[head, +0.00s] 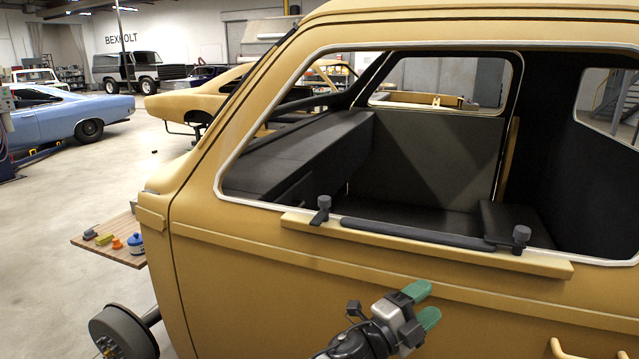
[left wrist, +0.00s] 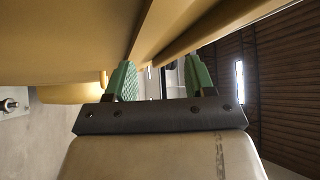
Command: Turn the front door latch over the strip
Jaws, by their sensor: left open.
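A dark strip (head: 420,233) lies along a yellow ledge (head: 430,252) under the door window. A dark latch with a round knob, the left latch (head: 322,208), stands just beyond the strip's left end. Its short arm points toward the ledge's front edge and appears clear of the strip. The right latch (head: 520,238) is at the other end; its arm seems to reach left over the strip end. My left gripper (head: 432,300), with green fingers, is open and empty in front of the door, below the ledge. The left wrist view shows its fingers apart (left wrist: 160,64) near yellow bodywork. My right gripper is out of view.
The yellow door panel (head: 235,270) stands close behind my left gripper. A yellow handle (head: 585,350) sticks out at lower right. A wooden board (head: 120,250) with small items is at left, above a wheel hub (head: 122,335). The window opening is unglazed.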

